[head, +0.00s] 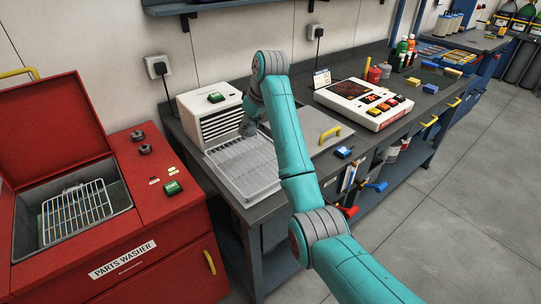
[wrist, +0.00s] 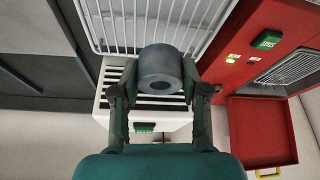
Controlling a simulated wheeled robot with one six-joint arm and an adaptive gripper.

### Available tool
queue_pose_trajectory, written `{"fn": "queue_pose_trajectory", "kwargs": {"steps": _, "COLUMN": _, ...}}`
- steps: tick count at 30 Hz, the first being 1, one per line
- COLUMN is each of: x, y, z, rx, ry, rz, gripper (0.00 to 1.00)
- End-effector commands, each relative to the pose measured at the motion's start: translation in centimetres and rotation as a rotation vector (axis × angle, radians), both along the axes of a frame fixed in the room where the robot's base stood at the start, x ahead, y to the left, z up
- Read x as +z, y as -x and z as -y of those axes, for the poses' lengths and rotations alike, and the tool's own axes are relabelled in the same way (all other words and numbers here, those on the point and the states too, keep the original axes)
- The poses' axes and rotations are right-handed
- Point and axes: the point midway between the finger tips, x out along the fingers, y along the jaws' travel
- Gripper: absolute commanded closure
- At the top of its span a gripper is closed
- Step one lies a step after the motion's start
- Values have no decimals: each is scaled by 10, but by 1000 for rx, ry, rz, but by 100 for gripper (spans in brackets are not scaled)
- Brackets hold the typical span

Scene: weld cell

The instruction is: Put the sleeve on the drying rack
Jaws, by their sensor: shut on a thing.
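The sleeve (wrist: 158,70) is a short grey cylinder with a hole in its end. In the wrist view my gripper (wrist: 158,88) is shut on it, one finger on each side. The drying rack (head: 245,170) is a pale wire grid in a tray on the dark bench in the head view. The rack also shows behind the sleeve in the wrist view (wrist: 120,28). In the head view my gripper (head: 247,127) is over the rack's back part, near the vented white unit. I cannot tell the sleeve apart there, nor whether it touches the rack.
The white vented unit (head: 208,118) with a green button stands close behind the rack. The red parts washer (head: 150,200) is at the left, lid up, with a wire basket (head: 77,212) inside. A white control panel (head: 362,102) stands to the right on the bench.

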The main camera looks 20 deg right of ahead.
Motion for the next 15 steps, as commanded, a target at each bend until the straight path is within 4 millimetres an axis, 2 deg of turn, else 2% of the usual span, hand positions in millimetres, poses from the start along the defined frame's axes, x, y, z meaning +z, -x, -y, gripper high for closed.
{"fn": "queue_pose_trajectory", "kwargs": {"steps": 5, "x": -18, "y": 0, "z": 0, "rx": -1, "ry": 0, "rz": -2, "gripper": 100}}
{"fn": "queue_pose_trajectory", "kwargs": {"steps": 12, "x": -57, "y": 0, "z": 0, "rx": 0, "ry": 0, "rz": -1, "gripper": 100}}
{"fn": "queue_pose_trajectory", "kwargs": {"steps": 15, "x": -64, "y": 0, "z": 0, "rx": 0, "ry": 0, "rz": 1, "gripper": 100}}
